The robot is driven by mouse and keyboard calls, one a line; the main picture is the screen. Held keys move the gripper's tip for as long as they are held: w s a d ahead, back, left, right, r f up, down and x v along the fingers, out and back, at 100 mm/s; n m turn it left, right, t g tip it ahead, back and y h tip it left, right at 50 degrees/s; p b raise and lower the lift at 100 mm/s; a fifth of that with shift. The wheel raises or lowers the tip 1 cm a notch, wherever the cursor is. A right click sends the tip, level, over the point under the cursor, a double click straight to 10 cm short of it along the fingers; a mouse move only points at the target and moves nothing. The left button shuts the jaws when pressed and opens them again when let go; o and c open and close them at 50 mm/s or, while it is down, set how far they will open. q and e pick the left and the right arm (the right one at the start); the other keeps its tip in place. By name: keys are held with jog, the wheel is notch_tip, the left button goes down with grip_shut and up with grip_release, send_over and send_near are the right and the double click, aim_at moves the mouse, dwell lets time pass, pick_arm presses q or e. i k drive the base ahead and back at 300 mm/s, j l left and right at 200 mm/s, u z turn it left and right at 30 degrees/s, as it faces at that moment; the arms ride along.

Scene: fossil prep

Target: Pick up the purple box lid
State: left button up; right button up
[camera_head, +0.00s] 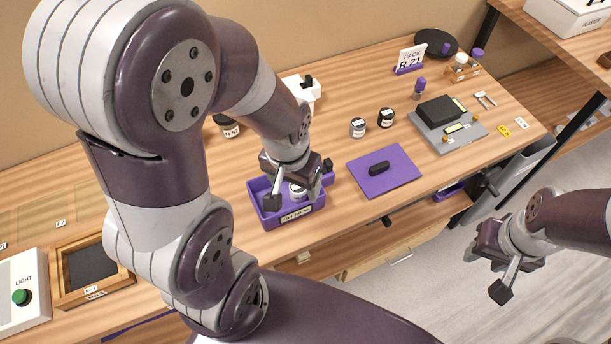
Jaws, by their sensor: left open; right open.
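The purple box lid (398,182) lies flat on the table, with a black handle (379,168) on its middle. The open purple box (268,214) stands to the left of the lid, with a labelled front. A white-topped jar (298,191) shows inside the box, partly covered by my gripper. My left gripper (292,198) is open, pointing down over the box, to the left of the lid. I cannot tell whether it touches the jar. My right gripper (487,272) is open and empty, beyond the table's front edge at the lower right, away from the lid.
Two small jars (358,128) (386,118) stand behind the lid. A grey tray (466,137) with a black block is to its right. A sign (410,59) and a black disc (436,42) stand at the back. A framed tray (68,284) is at the left.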

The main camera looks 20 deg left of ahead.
aim_at(380, 171)
jog(key=u, duration=0.25)
jog(key=i+l+u, duration=0.3)
jog(key=l, duration=0.35)
jog(key=l+u, duration=0.35)
jog(key=l, duration=0.3)
jog(key=i+l+u, duration=0.1)
jog(key=l+u, duration=0.2)
jog(key=l, duration=1)
jog(key=i, duration=0.05)
